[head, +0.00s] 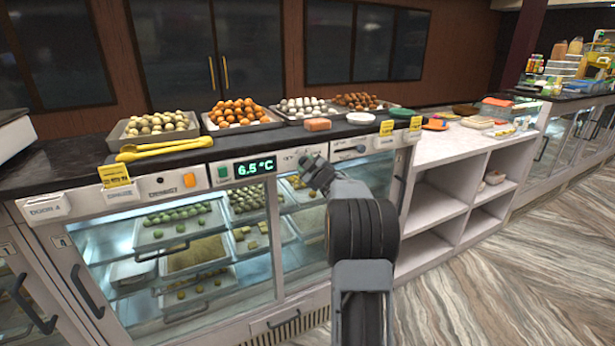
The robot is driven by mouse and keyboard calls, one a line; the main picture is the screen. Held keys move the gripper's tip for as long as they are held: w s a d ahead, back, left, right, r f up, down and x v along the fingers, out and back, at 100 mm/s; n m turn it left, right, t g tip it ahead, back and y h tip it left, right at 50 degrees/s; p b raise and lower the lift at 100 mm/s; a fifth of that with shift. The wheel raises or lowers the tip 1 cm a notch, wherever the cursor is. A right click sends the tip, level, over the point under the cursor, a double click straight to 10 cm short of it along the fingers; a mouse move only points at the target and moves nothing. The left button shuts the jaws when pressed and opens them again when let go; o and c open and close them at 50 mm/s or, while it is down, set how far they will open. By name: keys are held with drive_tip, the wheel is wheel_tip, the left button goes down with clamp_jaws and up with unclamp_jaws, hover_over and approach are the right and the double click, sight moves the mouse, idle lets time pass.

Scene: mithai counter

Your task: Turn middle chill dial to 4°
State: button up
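A digital display (255,167) on the front of the sweets counter reads 6.5 °C in green. My gripper (312,168) is close to the control strip just right of the display. My gripper covers part of that strip, and I cannot make out the middle chill dial; it may be hidden behind the gripper. I cannot tell whether the fingers are open or shut, or whether they touch anything. An orange button (189,180) is on the panel left of the display.
Trays of sweets (240,125) and yellow tongs (165,149) lie on the dark counter top (75,165). Yellow price cards (115,173) stand at its edge. Glass doors (110,245) are below. White open shelves (440,200) stand to the right. Wooden floor (500,270) is clear at the right.

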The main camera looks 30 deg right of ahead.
drive_tip(key=shift+n+b, duration=2.65)
drive_tip(key=shift+n, duration=0.95)
drive_tip(key=o, duration=0.9)
drive_tip(key=shift+s, duration=0.1)
drive_tip(key=s, duration=0.4)
drive_tip(key=s+a+b, duration=0.1)
drive_tip(key=s, duration=0.4)
drive_tip(key=s+a+b, duration=0.1)
drive_tip(key=s, duration=0.3)
drive_tip(key=shift+s, duration=0.25)
